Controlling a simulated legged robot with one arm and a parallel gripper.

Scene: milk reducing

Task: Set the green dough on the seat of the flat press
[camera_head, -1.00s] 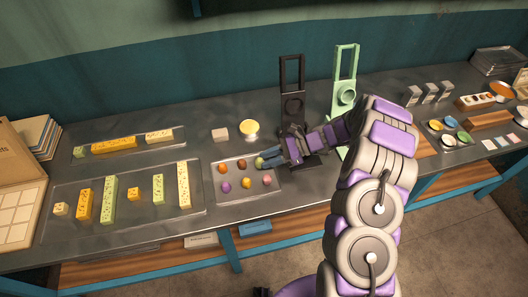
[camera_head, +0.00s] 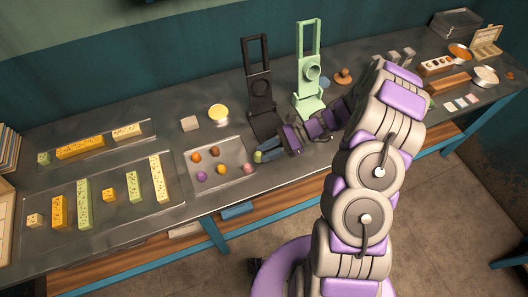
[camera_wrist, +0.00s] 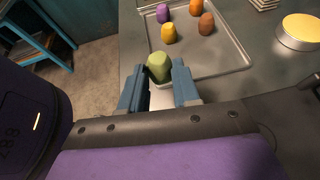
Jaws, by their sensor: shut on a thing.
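My gripper (camera_wrist: 158,82) is shut on the green dough (camera_wrist: 158,66), a small rounded lump between its blue fingers. In the head view the dough (camera_head: 258,156) shows at the right edge of the grey tray (camera_head: 222,187). Two upright presses stand behind the gripper: a black press (camera_head: 258,90) and a pale green press (camera_head: 308,72). I cannot tell which is the flat press. My arm partly hides the area before the black press's base.
The tray holds several other dough lumps, among them a purple one (camera_head: 202,176) and a yellow one (camera_head: 221,169). Trays of dotted blocks lie left. The table's front edge is close.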

